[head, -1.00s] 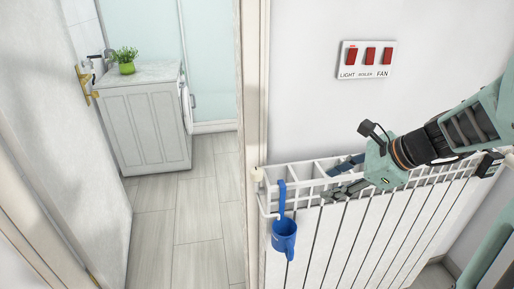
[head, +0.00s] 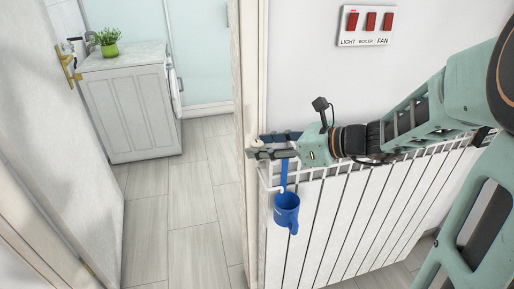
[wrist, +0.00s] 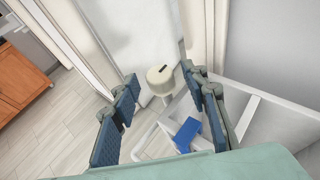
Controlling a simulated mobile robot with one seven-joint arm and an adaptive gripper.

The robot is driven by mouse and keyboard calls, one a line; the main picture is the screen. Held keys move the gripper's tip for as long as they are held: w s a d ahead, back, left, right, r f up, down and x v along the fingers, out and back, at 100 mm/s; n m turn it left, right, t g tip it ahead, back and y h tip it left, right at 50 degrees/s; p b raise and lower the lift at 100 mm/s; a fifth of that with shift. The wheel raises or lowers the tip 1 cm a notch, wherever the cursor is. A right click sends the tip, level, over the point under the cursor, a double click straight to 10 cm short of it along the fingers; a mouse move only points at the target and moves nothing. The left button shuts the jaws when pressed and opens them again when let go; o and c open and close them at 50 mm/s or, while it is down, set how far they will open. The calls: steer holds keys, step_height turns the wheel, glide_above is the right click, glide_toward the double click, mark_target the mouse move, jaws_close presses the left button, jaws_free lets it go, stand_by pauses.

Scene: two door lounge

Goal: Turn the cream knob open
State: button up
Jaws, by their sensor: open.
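The cream knob (wrist: 160,80) is a short round cap with a dark slot mark on top. In the wrist view it sits beyond and between my two fingertips, with space on both sides. In the head view the knob (head: 254,143) shows at the radiator's left top end, partly hidden by my fingers. My gripper (head: 257,147) is open and empty, reaching left along the radiator top. Its blue-padded fingers (wrist: 159,77) flank the knob in the wrist picture. I cannot tell whether either finger touches it.
The white radiator (head: 345,220) has a wire rack on top. A switch panel (head: 367,25) is on the wall above. The doorway floor (head: 193,210) to the left is clear.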

steer(key=shift+x, duration=1.05)
jaws_close()
